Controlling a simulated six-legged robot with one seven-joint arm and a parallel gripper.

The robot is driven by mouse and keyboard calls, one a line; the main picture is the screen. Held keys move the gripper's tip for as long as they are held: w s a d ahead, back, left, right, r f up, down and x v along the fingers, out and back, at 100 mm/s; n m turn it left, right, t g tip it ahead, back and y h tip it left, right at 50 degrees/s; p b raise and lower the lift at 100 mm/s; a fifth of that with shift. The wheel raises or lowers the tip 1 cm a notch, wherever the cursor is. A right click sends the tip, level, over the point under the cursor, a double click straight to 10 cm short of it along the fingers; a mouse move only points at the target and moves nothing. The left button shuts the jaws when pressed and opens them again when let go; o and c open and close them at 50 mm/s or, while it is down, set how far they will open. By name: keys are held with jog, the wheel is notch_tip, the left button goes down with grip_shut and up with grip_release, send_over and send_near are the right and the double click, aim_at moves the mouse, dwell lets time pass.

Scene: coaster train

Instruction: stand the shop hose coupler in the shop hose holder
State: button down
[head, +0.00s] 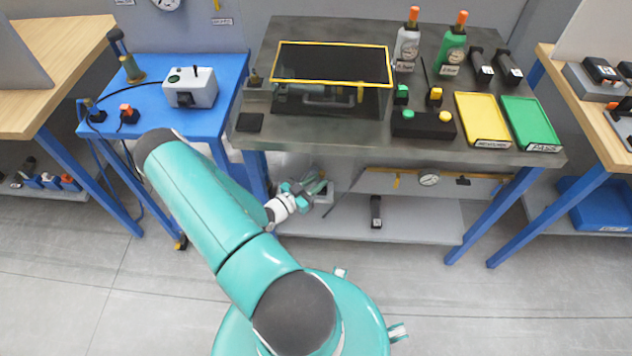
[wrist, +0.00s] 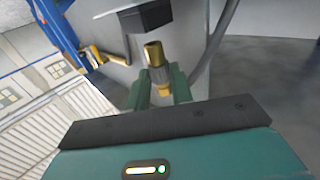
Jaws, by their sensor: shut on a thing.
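The hose coupler (wrist: 153,54), a brass and grey cylinder, is between the two green fingers of my gripper (wrist: 161,90) in the wrist view. My gripper is shut on its lower part, and its brass end points away from the palm. A dark block (wrist: 146,17) is just beyond that end, apart from it in the picture; I cannot tell whether it is the hose holder. In the head view my gripper (head: 316,190) is low, in front of the grey bench's lower shelf. The coupler is too small to make out there.
The grey bench (head: 330,148) has a yellow-rimmed box (head: 333,62), bottles and yellow and green trays on top. A blue table (head: 215,110) stands at left, with cables hanging. The lower shelf (head: 420,222) holds a small black item (head: 376,212). The floor in front is clear.

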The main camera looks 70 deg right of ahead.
jog(key=shift+f, duration=1.45)
dwell(0.3)
jog(key=c, duration=1.1)
grip_release()
jog(key=shift+c, duration=0.2)
jog(key=v, duration=1.3)
jog(key=shift+w+a, duration=0.2)
jog(key=shift+a, duration=0.15)
